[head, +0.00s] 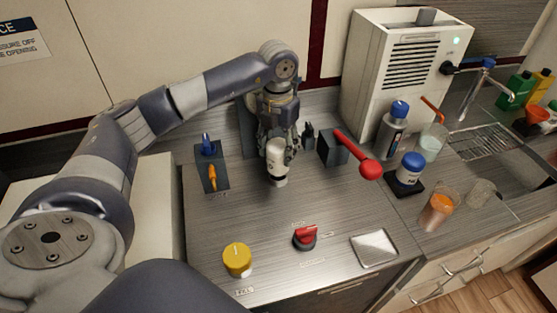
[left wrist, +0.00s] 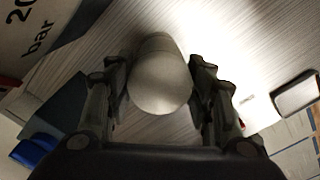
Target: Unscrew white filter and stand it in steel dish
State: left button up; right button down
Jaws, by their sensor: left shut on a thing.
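The white filter (head: 276,155) is an upright white cylinder with a dark mark near the back middle of the worktop. My left gripper (head: 279,138) comes down on it from above and is shut on its upper part. In the left wrist view the filter's round end (left wrist: 160,85) sits between the two fingers. A pale base with a dark band shows below the filter; I cannot tell whether the two are joined. The steel dish (head: 374,248) is a shallow, empty, square tray at the worktop's front right. It also shows in the left wrist view (left wrist: 296,93). My right gripper is not in view.
A red-handled lever (head: 358,157) stands close right of the filter. A red knob (head: 304,237) and yellow cap (head: 237,259) are in front. A dark mat (head: 212,182) lies left. Bottles and cups stand right. The worktop between filter and dish is mostly clear.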

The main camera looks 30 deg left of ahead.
pick_arm(q)
jog(key=shift+r+p, duration=0.7)
jog(key=shift+r, duration=0.5)
